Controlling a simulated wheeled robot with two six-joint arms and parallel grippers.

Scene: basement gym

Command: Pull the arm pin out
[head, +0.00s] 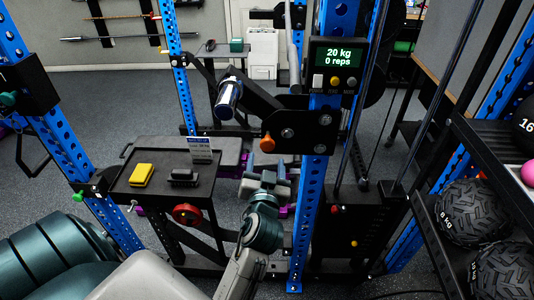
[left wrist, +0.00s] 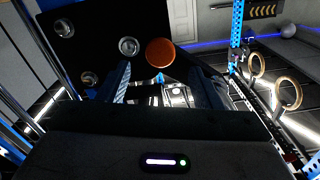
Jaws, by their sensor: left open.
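The arm pin has an orange round knob (head: 267,143) on the black plate (head: 300,125) of the lever arm, at the blue upright. In the left wrist view the orange knob (left wrist: 160,52) faces me, just above the space between the fingers. My left gripper (head: 268,170) is below the knob in the head view, on an arm coming up from the bottom. Its fingers (left wrist: 163,78) are spread apart, with nothing seen between them and the knob apparently ahead of them. The pin's shaft is hidden behind the knob. My right gripper is not in view.
A display (head: 339,58) reads 20 kg, 0 reps. The lever arm's chrome-ended handle (head: 228,95) sticks out left. A black tray (head: 150,200) holds a yellow block (head: 142,175) and a black one (head: 184,177). A ball rack (head: 450,250) stands at right. Blue uprights crowd the sides.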

